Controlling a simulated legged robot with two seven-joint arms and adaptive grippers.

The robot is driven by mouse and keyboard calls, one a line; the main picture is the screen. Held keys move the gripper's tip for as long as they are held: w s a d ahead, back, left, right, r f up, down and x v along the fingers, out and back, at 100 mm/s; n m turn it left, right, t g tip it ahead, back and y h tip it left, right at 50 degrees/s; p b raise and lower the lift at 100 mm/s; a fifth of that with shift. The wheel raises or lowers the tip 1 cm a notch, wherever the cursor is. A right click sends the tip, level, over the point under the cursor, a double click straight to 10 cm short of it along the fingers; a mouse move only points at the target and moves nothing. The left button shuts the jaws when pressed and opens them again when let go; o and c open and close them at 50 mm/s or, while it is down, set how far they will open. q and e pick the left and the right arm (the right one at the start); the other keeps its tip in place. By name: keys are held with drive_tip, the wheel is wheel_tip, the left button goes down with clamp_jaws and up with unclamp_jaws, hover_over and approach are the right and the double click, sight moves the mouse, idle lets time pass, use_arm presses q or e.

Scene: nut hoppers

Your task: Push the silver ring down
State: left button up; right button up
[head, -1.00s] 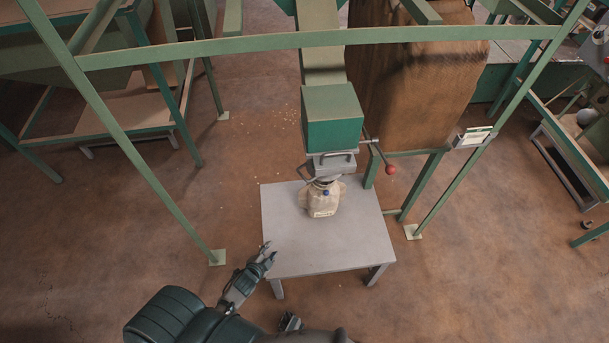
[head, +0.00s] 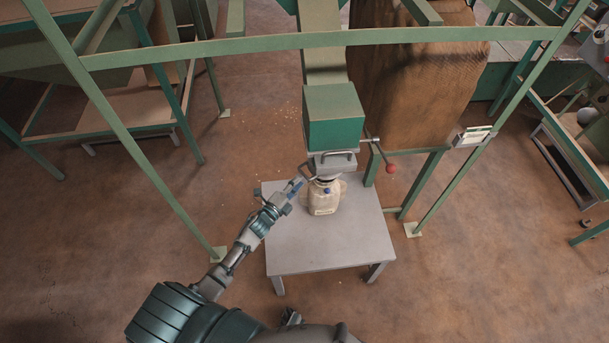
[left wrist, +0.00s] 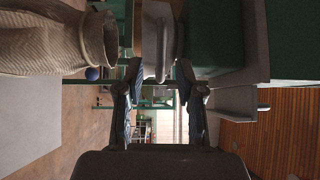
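The silver ring (head: 307,171) is a bent metal loop on the left side of the spout under the green box (head: 334,118). My left gripper (head: 300,183) is just left of the ring, close to it. In the left wrist view, a grey metal loop (left wrist: 160,72) shows between and beyond the two fingertips of my left gripper (left wrist: 160,75). The fingers are apart, with a clear gap between them. Whether either finger touches the loop cannot be told. My right gripper cannot be made out.
A beige sack (head: 323,203) with a blue knob stands under the spout on the grey table (head: 350,240); it also shows in the left wrist view (left wrist: 50,40). A lever with a red knob (head: 391,169) sticks out right. Green frame bars (head: 150,165) surround the table.

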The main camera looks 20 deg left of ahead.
sight(305, 174)
use_arm(q)
drive_tip(key=shift+x, duration=2.25)
